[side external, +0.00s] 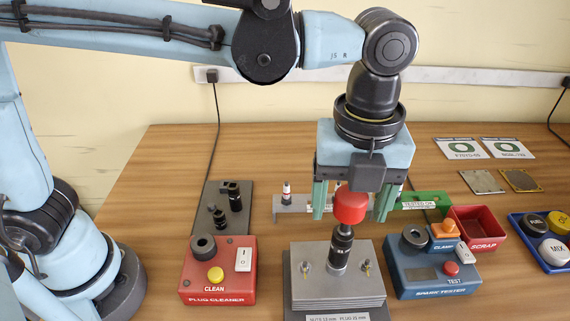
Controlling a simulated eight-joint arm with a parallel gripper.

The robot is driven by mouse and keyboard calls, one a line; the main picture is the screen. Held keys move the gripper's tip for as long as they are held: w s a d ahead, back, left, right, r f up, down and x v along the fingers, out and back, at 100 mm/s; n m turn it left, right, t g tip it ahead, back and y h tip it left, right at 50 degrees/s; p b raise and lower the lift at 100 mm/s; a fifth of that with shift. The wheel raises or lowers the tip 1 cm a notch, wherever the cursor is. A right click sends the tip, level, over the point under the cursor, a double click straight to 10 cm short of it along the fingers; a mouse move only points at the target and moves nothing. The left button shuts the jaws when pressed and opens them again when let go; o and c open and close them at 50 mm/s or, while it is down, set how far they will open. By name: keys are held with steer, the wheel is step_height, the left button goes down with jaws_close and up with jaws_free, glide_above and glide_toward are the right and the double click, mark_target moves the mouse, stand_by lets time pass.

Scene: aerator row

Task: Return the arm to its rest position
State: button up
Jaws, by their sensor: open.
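My gripper (352,208) points down with its two green fingers spread apart. A red knob (350,205) shows between the fingers, with a visible gap on each side. The knob sits on top of a dark upright tool (341,248), which stands on a grey stepped metal block (337,290). Whether the knob is fully between the fingers or slightly in front of them, I cannot tell.
A red plug cleaner (219,270) stands left of the block and a blue spark tester (431,272) right. A red scrap bin (478,228) and blue tray (543,240) are further right. A rail with a plug (286,194) lies behind.

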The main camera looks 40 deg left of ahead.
steer(key=n, duration=0.5)
steer(key=shift+n, duration=0.3)
steer(key=n, duration=0.9)
steer(key=shift+n, duration=0.4)
steer(key=n, duration=1)
steer(key=shift+n, duration=0.4)
steer(key=n, duration=0.9)
steer(key=shift+n, duration=0.4)
steer(key=n, duration=0.5)
